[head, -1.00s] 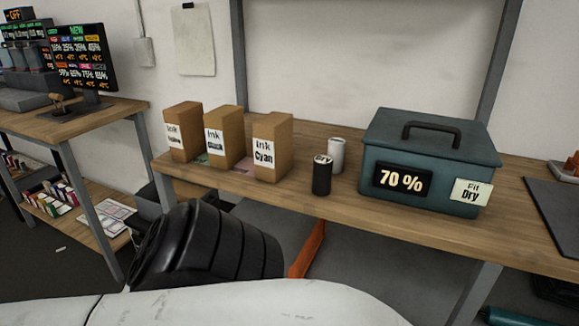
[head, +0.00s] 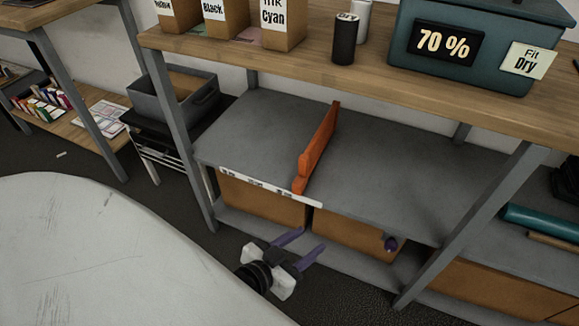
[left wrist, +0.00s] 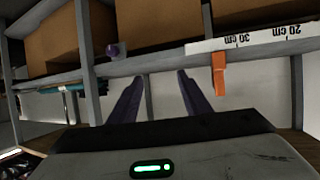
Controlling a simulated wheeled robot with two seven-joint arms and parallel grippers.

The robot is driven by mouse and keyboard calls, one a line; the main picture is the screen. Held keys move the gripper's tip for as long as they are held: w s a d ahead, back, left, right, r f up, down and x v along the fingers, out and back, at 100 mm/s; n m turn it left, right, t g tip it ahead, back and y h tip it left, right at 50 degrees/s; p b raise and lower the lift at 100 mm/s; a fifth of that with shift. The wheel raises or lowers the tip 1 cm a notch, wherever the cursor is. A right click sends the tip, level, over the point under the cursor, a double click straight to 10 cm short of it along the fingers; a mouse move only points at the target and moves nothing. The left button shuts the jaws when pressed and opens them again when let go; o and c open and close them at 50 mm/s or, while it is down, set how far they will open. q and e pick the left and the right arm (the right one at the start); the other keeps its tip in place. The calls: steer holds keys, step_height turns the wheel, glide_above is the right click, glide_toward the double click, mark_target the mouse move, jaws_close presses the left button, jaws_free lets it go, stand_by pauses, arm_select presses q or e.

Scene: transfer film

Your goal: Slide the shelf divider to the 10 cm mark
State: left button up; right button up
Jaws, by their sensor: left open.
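The orange shelf divider (head: 318,148) stands upright across the grey lower shelf (head: 390,170) under the bench. A white scale strip (head: 262,184) runs along the shelf's front edge, with the divider near its right end. In the left wrist view, upside down, the divider (left wrist: 219,74) is beside the 30 cm label, on the side away from 20 cm, on the strip (left wrist: 268,36). The 10 cm mark cannot be read. My left gripper (head: 313,239) is open and empty, below and in front of the shelf edge, apart from the divider. My right gripper is not in view.
Cardboard boxes (head: 262,200) sit on the level below. A small purple knob-like thing (head: 390,244) is right of my gripper. Metal legs (head: 470,222) bound the shelf. A grey bin (head: 172,98) stands left. The shelf surface is bare on both sides of the divider.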

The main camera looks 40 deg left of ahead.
arm_select(q)
steer(key=w+a+f+n+t+y+b, duration=0.2)
steer(key=w+a+f+t+y+b, duration=0.15)
steer(key=a+b, duration=0.2)
steer(key=n+y+b, duration=0.2)
glide_toward(296, 187)
steer(key=w, duration=0.2)
steer(key=shift+t, duration=0.25)
steer(key=b+x, duration=0.1)
steer(key=x, duration=0.3)
steer(key=b+x, duration=0.1)
steer(key=x, duration=0.3)
steer(key=shift+a+f, duration=0.15)
steer(key=shift+a, duration=0.1)
steer(key=shift+b+x, duration=0.35)
steer(key=shift+x, duration=0.45)
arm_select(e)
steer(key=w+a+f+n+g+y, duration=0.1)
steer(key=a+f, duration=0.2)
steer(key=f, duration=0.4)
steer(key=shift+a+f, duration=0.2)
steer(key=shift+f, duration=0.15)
